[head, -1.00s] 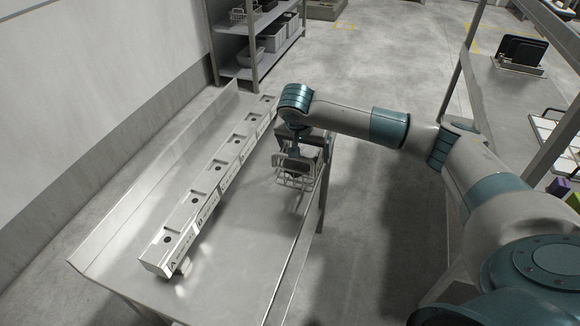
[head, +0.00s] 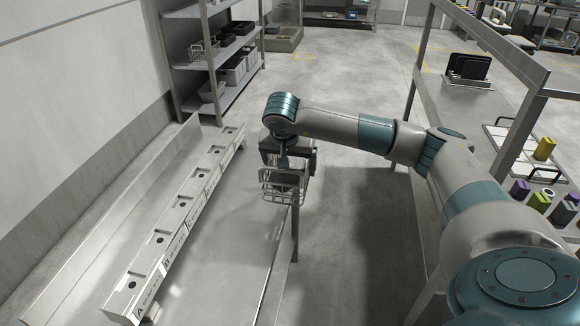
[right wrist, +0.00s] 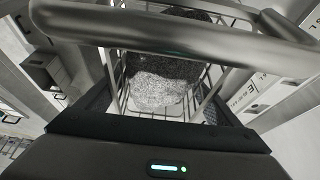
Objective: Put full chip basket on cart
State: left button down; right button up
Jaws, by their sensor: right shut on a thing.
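A wire basket (head: 281,192) hangs from my right gripper (head: 287,168) over the far right edge of the steel bench (head: 225,245). In the right wrist view the gripper is shut on the basket's thick bar handle (right wrist: 180,35). Inside the basket lies a light grey, grainy mass (right wrist: 160,92) beside a darker speckled one. The gripper body hides part of the basket in the head view. My left gripper is not in view. I cannot make out a cart in these frames.
A row of lettered block stations (head: 185,215) runs along the bench. A shelf rack (head: 205,60) with bins stands at the back left. A workbench (head: 455,100) with trays and coloured bottles (head: 540,200) stands on the right. Open floor (head: 350,230) lies between the benches.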

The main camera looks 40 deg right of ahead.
jog(key=s+a+f+n, duration=0.1)
jog(key=a+f, duration=0.1)
jog(key=a, duration=0.1)
jog(key=s+a+f+n+y, duration=0.1)
jog(key=a+f+n, duration=0.1)
jog(key=a, duration=0.2)
jog(key=s+a+f+n+t, duration=0.1)
jog(key=s+a+f, duration=0.1)
jog(key=a, duration=0.2)
jog(key=shift+a+n+y, duration=0.2)
jog(key=shift+n+y, duration=0.1)
jog(key=s+a+f+n, duration=0.1)
jog(key=s+a, duration=0.1)
jog(key=a, duration=0.2)
jog(key=s+a+f+n+y, duration=0.1)
jog(key=s+a+n, duration=0.1)
jog(key=s+a, duration=0.1)
jog(key=s+a+f+n+y, duration=0.1)
jog(key=s+a+n, duration=0.1)
jog(key=a, duration=0.3)
jog(key=shift+s+f+t, duration=0.1)
jog(key=shift+s+t, duration=0.05)
jog(key=shift+t, duration=0.15)
